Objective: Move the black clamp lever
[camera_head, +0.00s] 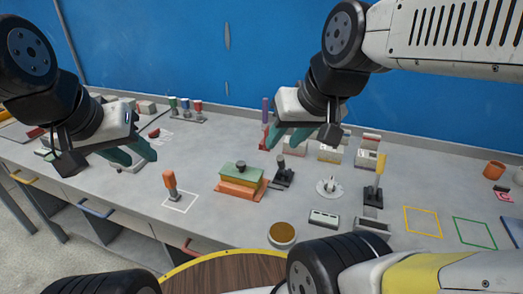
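A black clamp lever (282,174) stands upright on a dark base on the grey bench, just right of a panel mould. The mould has a green top (241,170) over a yellowish layer and an orange base (237,188). My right gripper (285,139) is above and behind the lever, with its two teal fingers apart and nothing between them. My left gripper (136,161) is over the left part of the bench, far from the lever, with its teal fingers apart and no object seen between them.
An orange-handled tool (170,184) stands in a white outline left of the mould. Yellow (423,207) and green outlines are empty.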

